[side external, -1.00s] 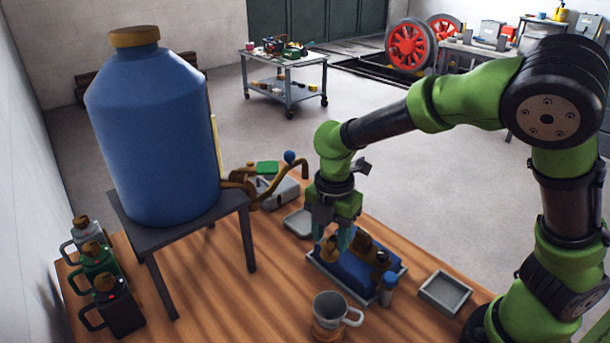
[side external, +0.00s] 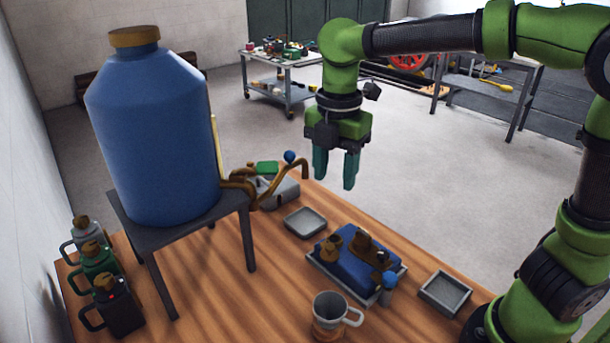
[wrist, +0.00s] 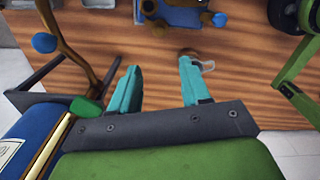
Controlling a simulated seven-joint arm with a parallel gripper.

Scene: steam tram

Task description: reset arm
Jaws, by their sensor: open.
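My gripper (side external: 336,170) is open and empty, raised in the air above the back part of the wooden table. Its two teal fingers point down and stand apart. In the wrist view my gripper (wrist: 157,82) also shows spread fingers with bare table between them. My green arm reaches in from the right in the side view. Below the gripper, a blue block with brown fittings (side external: 350,270) sits in a grey tray (side external: 330,282) on the table. Part of the blue block also shows at the top of the wrist view (wrist: 180,14).
A large blue tank (side external: 160,130) stands on a dark stand (side external: 190,213) at left, with a brown pipe (side external: 238,184) beside it. A grey mug (side external: 330,312), two small empty trays (side external: 305,222) (side external: 446,292) and several lidded jugs (side external: 98,262) are on the table (side external: 225,290).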

